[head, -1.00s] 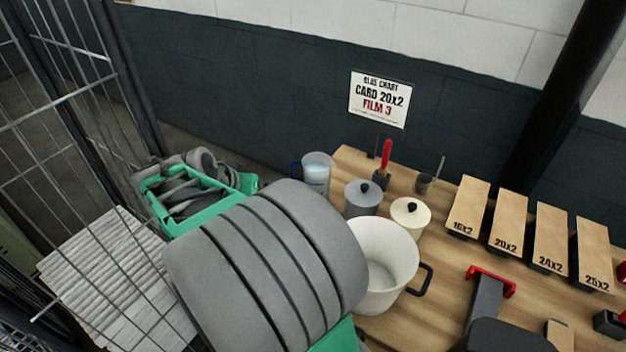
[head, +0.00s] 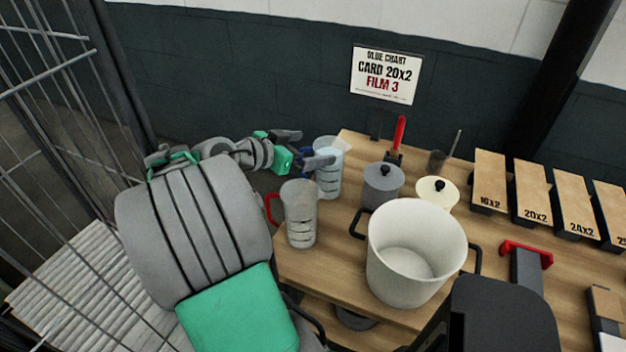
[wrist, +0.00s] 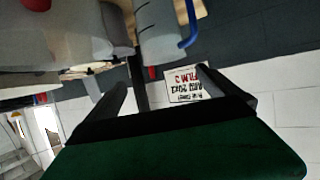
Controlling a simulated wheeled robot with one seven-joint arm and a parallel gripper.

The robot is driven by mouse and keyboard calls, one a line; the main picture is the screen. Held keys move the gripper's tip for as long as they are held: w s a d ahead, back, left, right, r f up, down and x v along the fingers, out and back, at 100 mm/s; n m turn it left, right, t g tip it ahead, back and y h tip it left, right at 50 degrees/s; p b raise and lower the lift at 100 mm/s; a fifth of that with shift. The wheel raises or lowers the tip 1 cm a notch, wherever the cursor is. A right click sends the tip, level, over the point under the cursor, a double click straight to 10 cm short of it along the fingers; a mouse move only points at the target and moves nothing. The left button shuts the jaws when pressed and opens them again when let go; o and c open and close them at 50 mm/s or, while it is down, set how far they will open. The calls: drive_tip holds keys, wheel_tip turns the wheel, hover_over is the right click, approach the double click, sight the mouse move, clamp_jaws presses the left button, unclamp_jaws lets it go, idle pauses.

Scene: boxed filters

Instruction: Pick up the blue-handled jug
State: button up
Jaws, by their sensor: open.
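The blue-handled jug (head: 329,182) is a clear, graduated jug standing upright at the table's back-left corner. Its blue handle faces left, towards my gripper. My gripper (head: 303,148) is open, with its fingers at the handle side near the jug's upper part; part of the handle is hidden behind them. In the wrist view the jug (wrist: 160,32) and its blue handle (wrist: 190,28) show at the top, beyond the spread fingertips (wrist: 163,80). Nothing is visible between the fingers. I cannot tell whether a finger touches the jug.
A red-handled jug (head: 300,214) stands close in front. A grey lidded pot (head: 383,187), a cream lidded pot (head: 437,192) and a large white pot (head: 412,262) are to the right. A wire cage (head: 50,120) is on the left. The wall (head: 250,75) is behind.

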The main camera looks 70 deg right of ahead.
sight(339, 147)
drive_tip(key=x, duration=0.4)
drive_tip(key=w+f+p+x, duration=0.1)
drive_tip(key=x, duration=0.3)
drive_tip(key=p+x, duration=0.1)
drive_tip(key=x, duration=0.3)
drive_tip(key=shift+w+d+f, duration=0.15)
drive_tip(key=shift+w+f, duration=0.05)
drive_tip(key=shift+f, duration=0.3)
drive_tip(key=c, duration=2)
drive_tip(key=shift+r, duration=0.1)
drive_tip(key=shift+c, duration=0.4)
drive_tip(key=shift+r, duration=0.1)
